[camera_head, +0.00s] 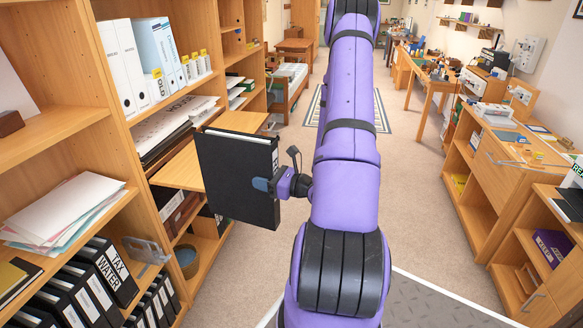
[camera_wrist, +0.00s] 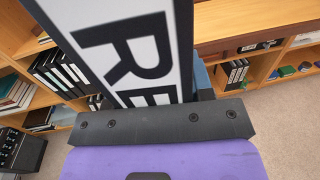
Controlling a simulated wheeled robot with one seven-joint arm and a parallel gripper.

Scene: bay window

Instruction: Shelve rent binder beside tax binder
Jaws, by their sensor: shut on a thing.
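My gripper (camera_head: 272,185) is shut on a black binder (camera_head: 238,170), gripping its edge and holding it upright in the air in front of the shelving on the left. In the wrist view, the binder's white spine label (camera_wrist: 130,50) fills the upper middle and shows large letters "RE"; the rest of the label is cut off. The tax binder (camera_head: 115,272) is in a row of black binders on the lower left shelf. The words "TAX" and "WATER" read there; I cannot tell whether they share one spine. A grey metal bookend (camera_head: 146,250) stands just right of these binders.
Above are a shelf with stacked papers (camera_head: 68,208) and one with white and pale blue binders (camera_head: 135,60). A wooden ledge (camera_head: 183,168) sticks out behind the held binder. More black binders (camera_head: 155,300) stand lower down. Carpet (camera_head: 420,200) is clear right of my arm.

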